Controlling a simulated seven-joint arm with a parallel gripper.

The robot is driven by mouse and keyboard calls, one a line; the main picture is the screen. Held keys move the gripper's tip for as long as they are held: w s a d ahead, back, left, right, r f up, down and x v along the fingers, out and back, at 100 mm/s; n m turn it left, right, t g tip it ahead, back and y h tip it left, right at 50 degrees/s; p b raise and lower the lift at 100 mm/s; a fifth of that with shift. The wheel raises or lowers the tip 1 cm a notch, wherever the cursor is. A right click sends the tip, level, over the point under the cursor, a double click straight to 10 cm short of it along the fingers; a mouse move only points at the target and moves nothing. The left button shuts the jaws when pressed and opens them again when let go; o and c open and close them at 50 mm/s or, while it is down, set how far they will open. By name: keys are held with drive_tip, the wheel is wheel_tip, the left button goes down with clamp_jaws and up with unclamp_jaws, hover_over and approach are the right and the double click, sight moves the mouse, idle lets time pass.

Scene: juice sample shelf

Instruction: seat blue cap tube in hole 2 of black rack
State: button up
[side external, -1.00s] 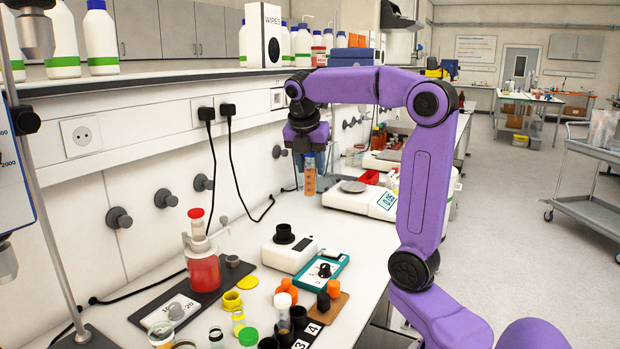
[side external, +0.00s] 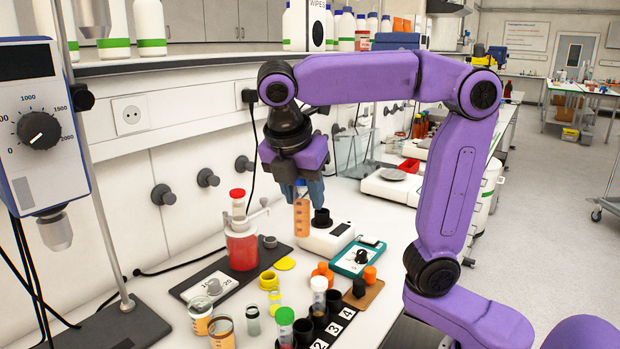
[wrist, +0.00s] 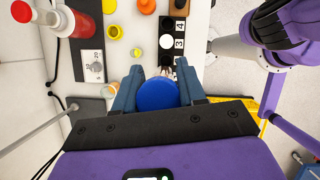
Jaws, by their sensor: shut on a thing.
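The blue cap tube (side external: 302,215) holds orange liquid and hangs upright in the air. My gripper (side external: 302,188) is shut on it near its cap. In the wrist view the blue cap (wrist: 157,95) sits between the fingers and hides the tube below. The black rack (side external: 327,333) is at the bottom of the side view, with numbers 2, 3 and 4 showing. Hole 2 (side external: 304,333) looks empty. A white-topped tube (side external: 319,296) stands in hole 3, and a green cap tube (side external: 286,326) stands at the near end. The rack's far part shows in the wrist view (wrist: 180,36).
A red bottle (side external: 242,248) stands on a dark plate at left. A white device (side external: 327,238) and a teal scale (side external: 360,257) sit behind the rack. Loose orange and yellow caps and jars (side external: 222,332) crowd around it. A stand pole (side external: 100,200) rises at left.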

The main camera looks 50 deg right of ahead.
wheel_tip(320, 180, down, 21)
idle(0.9)
drive_tip(key=shift+w+d+f, duration=0.1)
drive_tip(key=shift+f, duration=1.85)
idle(1.2)
drive_tip(key=o, duration=1.1)
drive_tip(key=shift+o, duration=0.2)
drive_tip(key=v, duration=1.7)
drive_tip(key=s+d+f+m+y, duration=0.2)
drive_tip(key=s+d+f+m, duration=0.1)
drive_tip(key=s, duration=0.5)
drive_tip(key=s+d+f+m+y, duration=0.3)
drive_tip(key=s+d+f+m, duration=0.1)
drive_tip(key=s, duration=0.4)
drive_tip(key=shift+d+f+m+g, duration=0.2)
drive_tip(key=shift+f+m+g, duration=0.05)
drive_tip(key=shift+m+g, duration=0.05)
